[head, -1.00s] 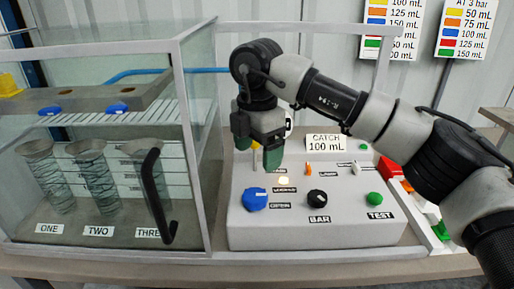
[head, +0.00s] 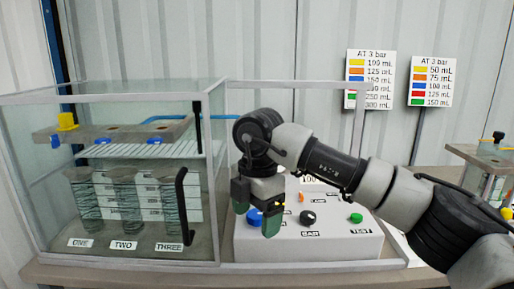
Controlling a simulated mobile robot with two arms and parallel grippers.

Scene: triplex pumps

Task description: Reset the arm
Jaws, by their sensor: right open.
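My right gripper (head: 256,209) is open and empty, with green fingertips pointing down. It hangs in front of the left part of the white control panel (head: 340,246), and I cannot tell its exact height above it. My right arm (head: 330,165) comes in from the right and crosses over the panel. The panel carries a blue knob (head: 254,217), partly hidden by the gripper, a black knob (head: 307,217) marked BAR and a green button (head: 356,218) marked TEST. An orange switch (head: 301,197) is behind them. My left gripper is out of view.
A glass cabinet (head: 213,240) with a black handle (head: 182,205) stands left of the panel. It holds measuring glasses (head: 124,200) labelled ONE, TWO and THREE, under a shelf with nozzle holes. Two colour charts (head: 370,80) hang on the wall. Another small rig (head: 487,170) stands at the right.

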